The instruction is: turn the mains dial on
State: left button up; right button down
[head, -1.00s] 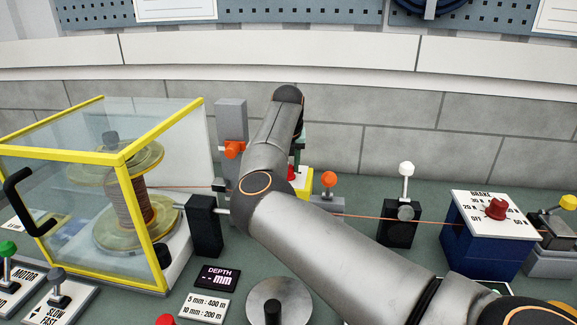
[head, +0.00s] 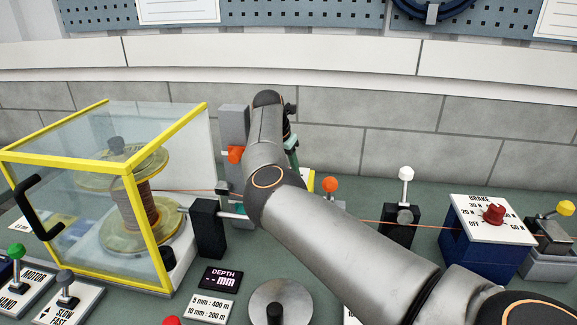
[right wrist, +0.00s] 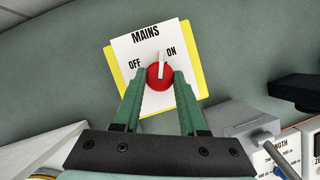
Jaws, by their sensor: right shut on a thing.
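The mains dial (right wrist: 160,77) is a round red knob with a white pointer on a white plate (right wrist: 126,51) with yellow edges, marked MAINS, OFF and ON. The pointer stands between the two marks, nearer ON. The green fingers of my right gripper (right wrist: 160,75) are on both sides of the knob and shut on it. In the head view my right arm hides the knob; only a bit of the yellow box (head: 310,181) shows beside it. My left gripper is in neither current view.
A yellow-framed clear case (head: 160,225) with a spool stands left of my arm. A black post (head: 208,229), an orange-knobbed lever (head: 330,186), a white-knobbed lever (head: 406,174) and a blue brake box (head: 480,250) stand nearby. A thin wire runs across the bench.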

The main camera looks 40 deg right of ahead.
jog(key=shift+r, duration=0.1)
jog(key=shift+c, duration=2.2)
grip_release()
jog(key=v, duration=0.7)
jog(key=shift+r+b, duration=0.15)
jog(key=shift+b, duration=0.3)
